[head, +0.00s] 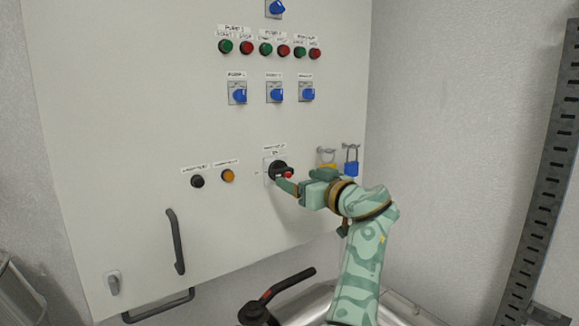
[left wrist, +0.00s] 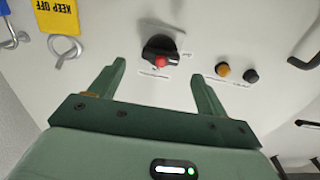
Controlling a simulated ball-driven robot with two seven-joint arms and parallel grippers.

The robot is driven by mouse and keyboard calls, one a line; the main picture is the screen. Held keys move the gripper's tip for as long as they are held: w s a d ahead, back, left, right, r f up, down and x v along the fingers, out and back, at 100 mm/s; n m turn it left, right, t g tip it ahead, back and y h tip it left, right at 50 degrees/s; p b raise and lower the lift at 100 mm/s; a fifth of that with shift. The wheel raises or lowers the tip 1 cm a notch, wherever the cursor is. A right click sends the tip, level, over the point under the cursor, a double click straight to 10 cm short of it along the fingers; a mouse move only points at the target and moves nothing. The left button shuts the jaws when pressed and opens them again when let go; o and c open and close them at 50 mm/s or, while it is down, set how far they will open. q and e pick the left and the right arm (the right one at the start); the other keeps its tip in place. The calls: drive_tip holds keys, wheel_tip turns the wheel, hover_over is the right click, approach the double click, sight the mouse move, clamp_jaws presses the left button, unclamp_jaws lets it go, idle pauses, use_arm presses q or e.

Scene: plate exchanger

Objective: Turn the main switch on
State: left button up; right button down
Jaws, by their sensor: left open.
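The main switch (head: 277,168) is a black rotary switch with a red part, on a pale label plate low on the cabinet door. It also shows in the left wrist view (left wrist: 158,45), ahead of the fingers and roughly between them. My left gripper (head: 284,186) is close to the switch, at its lower right in the head view. Its fingers stand apart with nothing between them in the left wrist view (left wrist: 157,74). I cannot tell whether a fingertip touches the switch. The gripper hides part of the door beside it. My right gripper is not in view.
An orange button (head: 228,175) and a black button (head: 197,181) sit left. Blue selectors (head: 276,93) are above. A dark door handle (head: 175,242) is lower left.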

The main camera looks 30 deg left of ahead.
sight(290, 175)
use_arm(q)
drive_tip(key=p+x, duration=0.1)
drive_tip(key=x, duration=0.3)
drive_tip(key=shift+a+r, duration=0.15)
drive_tip(key=shift+w+a, duration=0.25)
drive_tip(key=shift+a, duration=0.1)
drive_tip(key=shift+s, duration=0.1)
drive_tip(key=shift+c, duration=0.6)
drive_tip(key=c, duration=0.9)
drive_tip(key=shift+o, duration=0.2)
